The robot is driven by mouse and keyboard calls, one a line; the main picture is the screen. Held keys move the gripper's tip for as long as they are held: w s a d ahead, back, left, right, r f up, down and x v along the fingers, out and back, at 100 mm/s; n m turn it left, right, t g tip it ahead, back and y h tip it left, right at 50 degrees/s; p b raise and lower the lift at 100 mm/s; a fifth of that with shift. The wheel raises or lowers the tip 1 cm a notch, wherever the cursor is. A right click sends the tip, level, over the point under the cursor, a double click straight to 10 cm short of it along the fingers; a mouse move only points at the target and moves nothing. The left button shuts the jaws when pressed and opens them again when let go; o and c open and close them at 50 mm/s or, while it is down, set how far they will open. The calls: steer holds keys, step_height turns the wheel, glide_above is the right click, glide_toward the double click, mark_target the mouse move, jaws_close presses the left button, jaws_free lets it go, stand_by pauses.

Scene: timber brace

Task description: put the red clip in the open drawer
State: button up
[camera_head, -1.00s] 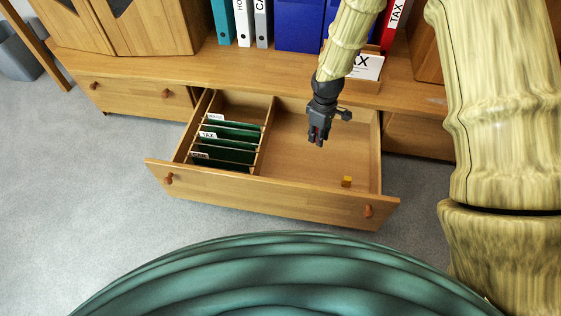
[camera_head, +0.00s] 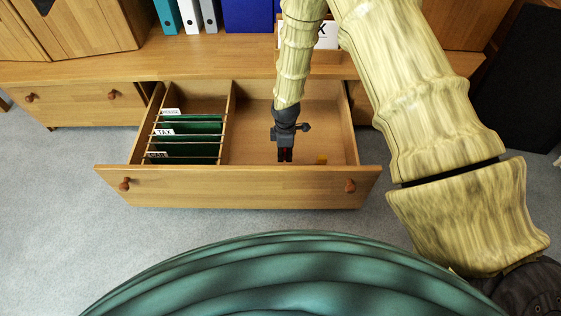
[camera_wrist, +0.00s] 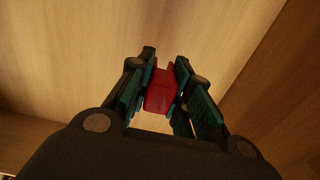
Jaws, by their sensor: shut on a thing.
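The open drawer (camera_head: 250,187) is pulled out from the low wooden cabinet. A divider splits it into a left part with green hanging files and a wider right part. My gripper (camera_head: 285,155) is inside the right part's outline in the head view, pointing down. In the wrist view my gripper (camera_wrist: 160,92) is shut on the red clip (camera_wrist: 161,92), which sits between the two finger pads. The drawer's wooden floor shows behind it. In the head view only a bit of red shows at the fingertips. I cannot tell whether the clip touches the drawer floor.
Green files (camera_head: 187,139) with labels fill the left part. Binders (camera_head: 188,15) stand on the cabinet top behind. The drawer's front wall and divider (camera_head: 229,120) are near obstacles.

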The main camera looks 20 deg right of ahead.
steer(key=shift+f+b, duration=1.3)
steer(key=shift+f, duration=1.45)
steer(key=shift+f, duration=0.15)
steer(key=o, duration=0.8)
step_height(320, 180, up, 12)
steer(key=p, duration=0.6)
